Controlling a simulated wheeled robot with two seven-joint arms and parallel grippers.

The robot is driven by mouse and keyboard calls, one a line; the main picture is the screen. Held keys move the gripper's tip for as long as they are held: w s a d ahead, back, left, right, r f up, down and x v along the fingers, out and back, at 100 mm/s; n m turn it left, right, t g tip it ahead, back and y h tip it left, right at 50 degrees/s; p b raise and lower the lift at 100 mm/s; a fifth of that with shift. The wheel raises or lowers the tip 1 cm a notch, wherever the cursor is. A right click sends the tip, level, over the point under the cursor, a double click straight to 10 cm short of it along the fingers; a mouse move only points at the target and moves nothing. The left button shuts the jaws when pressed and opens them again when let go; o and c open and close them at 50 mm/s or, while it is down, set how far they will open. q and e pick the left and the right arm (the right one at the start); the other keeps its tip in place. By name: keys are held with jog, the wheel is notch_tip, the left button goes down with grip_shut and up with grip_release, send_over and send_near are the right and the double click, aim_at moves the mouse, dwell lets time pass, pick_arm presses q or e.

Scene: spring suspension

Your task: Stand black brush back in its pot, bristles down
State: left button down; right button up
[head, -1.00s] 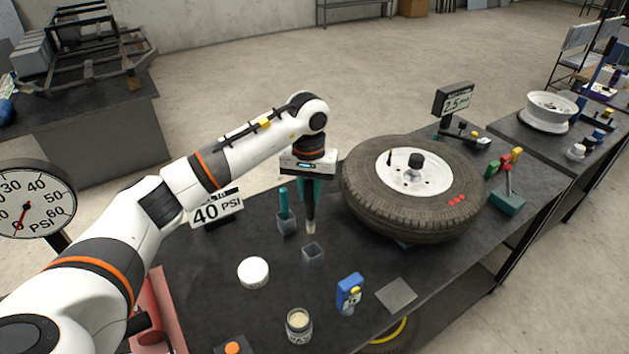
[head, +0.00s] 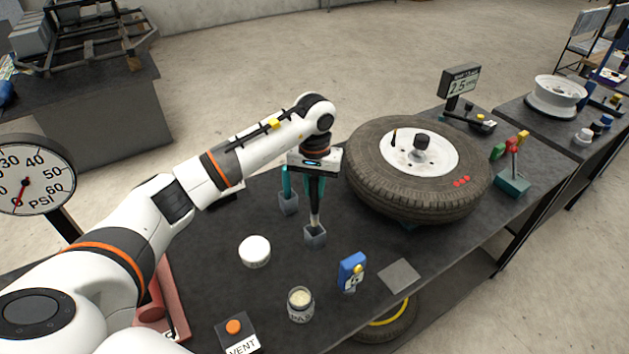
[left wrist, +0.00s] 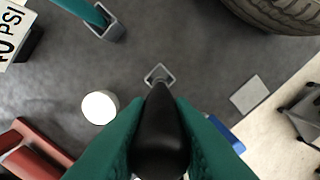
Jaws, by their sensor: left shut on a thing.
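My left gripper (head: 315,184) is shut on the black brush (head: 315,210), which hangs upright with its lower end down. The brush's lower end is at the mouth of a small grey square pot (head: 315,238) on the dark bench. I cannot tell how far inside it is. In the left wrist view, the black brush handle (left wrist: 160,135) lies between the teal fingers, and the pot (left wrist: 159,75) shows just beyond it. A second pot (head: 288,205) behind and to the left holds a teal-handled brush (head: 286,182). My right gripper is not in view.
A tyre on a wheel (head: 420,170) lies to the right of the pots. A white round lid (head: 255,251), an open jar (head: 300,304), a blue gauge (head: 352,271) and a grey square pad (head: 399,276) sit nearer the front. Bare bench surrounds the pot.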

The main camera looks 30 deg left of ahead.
aim_at(315, 212)
pick_arm(q)
jog(key=shift+f+b, duration=2.45)
jog(key=shift+f, duration=0.5)
jog(key=c, duration=1.2)
grip_release()
notch_tip(315, 212, up, 12)
jog(key=b, duration=0.2)
jog(key=shift+b, duration=0.35)
